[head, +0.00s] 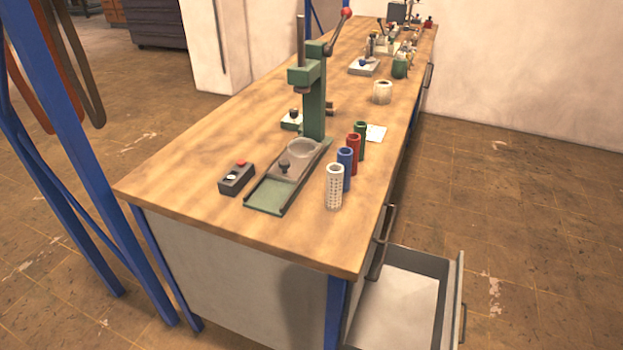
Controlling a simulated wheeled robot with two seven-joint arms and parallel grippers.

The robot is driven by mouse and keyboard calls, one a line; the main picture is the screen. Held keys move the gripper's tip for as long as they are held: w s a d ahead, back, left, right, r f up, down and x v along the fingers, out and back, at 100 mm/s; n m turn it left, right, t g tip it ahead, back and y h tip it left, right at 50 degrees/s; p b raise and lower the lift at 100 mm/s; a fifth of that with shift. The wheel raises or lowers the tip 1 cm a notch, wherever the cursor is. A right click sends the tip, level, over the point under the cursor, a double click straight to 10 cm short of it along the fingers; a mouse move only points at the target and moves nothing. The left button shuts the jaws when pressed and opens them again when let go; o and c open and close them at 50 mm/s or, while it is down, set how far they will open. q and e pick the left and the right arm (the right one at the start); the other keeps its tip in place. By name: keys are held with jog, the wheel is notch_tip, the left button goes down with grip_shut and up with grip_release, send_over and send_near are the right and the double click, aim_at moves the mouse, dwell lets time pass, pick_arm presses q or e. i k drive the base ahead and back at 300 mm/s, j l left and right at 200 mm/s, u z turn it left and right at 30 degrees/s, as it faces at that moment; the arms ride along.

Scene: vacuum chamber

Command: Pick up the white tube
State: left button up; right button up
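The white tube (334,187) stands upright near the front right of the wooden workbench (210,170). Its surface has a pattern of small dark marks. A blue tube (345,168), a red tube (353,151) and a green tube (360,139) stand behind it in a row running away from me. The white tube is the nearest of the row and is seen whole. Neither of my grippers shows in the head view.
A green lever press (315,105) with a tray base (268,195) stands left of the tubes. A black control box (236,178) lies further left. An open drawer (400,300) juts out at the bench's right side. The bench's front edge is clear.

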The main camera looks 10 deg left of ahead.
aim_at(334, 188)
jog(key=i+j+z, duration=0.1)
jog(key=j, duration=0.4)
jog(key=i+j+z, duration=0.1)
jog(key=j, duration=0.35)
jog(key=i+j+z, duration=0.1)
jog(key=j, duration=0.4)
